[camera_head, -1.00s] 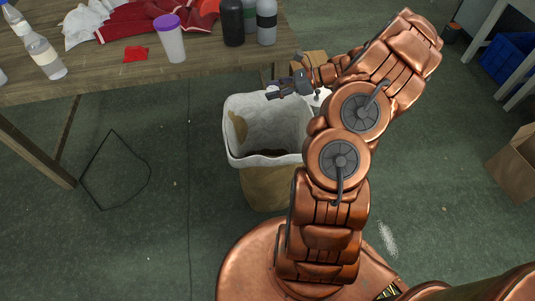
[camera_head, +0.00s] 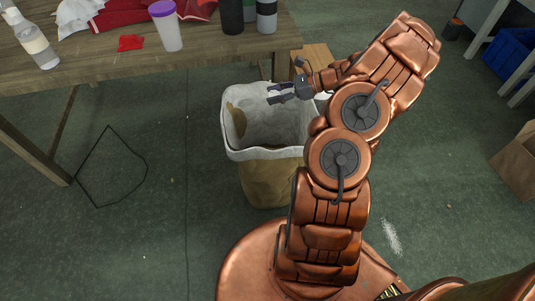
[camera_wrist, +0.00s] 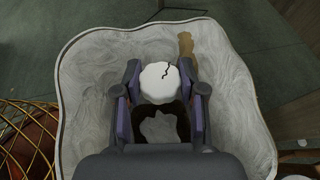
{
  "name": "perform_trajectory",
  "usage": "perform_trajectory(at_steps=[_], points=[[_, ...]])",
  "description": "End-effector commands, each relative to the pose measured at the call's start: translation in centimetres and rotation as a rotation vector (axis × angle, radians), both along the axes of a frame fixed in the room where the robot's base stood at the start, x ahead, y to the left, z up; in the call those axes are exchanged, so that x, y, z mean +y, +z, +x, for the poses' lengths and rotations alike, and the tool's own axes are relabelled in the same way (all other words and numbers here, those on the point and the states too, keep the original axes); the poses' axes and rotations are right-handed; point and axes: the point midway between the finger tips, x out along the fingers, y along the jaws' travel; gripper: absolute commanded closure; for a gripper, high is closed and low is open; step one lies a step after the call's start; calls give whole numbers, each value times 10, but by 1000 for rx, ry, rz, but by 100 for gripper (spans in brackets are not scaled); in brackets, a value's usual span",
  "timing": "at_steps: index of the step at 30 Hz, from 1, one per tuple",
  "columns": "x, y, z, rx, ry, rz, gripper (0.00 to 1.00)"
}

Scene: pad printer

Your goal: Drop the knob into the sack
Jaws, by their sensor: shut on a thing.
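The knob (camera_wrist: 159,83) is white and round with a dark crack-like line on top. In the wrist view it sits between the two fingertips of my gripper (camera_wrist: 160,90), which is shut on it. The sack (camera_head: 232,150) is tan outside with a white, folded-over lining, open at the top, and stands on the floor below the table. In the head view my gripper (camera_head: 270,93) is over the sack's far part. In the wrist view the sack's pale inside (camera_wrist: 85,100) surrounds the gripper and knob. I cannot make out the knob clearly in the head view.
A wooden table (camera_head: 110,75) with bottles, a purple-lidded cup (camera_head: 167,30) and red cloth stands behind the sack. A wooden box (camera_head: 316,60) is behind the gripper. A wire basket (camera_wrist: 25,140) shows in the wrist view. The floor left of the sack is largely clear.

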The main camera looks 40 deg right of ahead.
Motion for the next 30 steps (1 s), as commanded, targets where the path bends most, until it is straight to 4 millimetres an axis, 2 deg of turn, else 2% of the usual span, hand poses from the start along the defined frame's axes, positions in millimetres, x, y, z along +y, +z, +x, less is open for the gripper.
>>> perform_trajectory(at_steps=[3,4,12,23,30], points=[[0,1,0,0,0,0,77],[0,1,0,0,0,0,59],[0,1,0,0,0,0,31],[-2,2,-1,-1,-1,-1,31],[-26,13,-18,-1,-5,-4,31]])
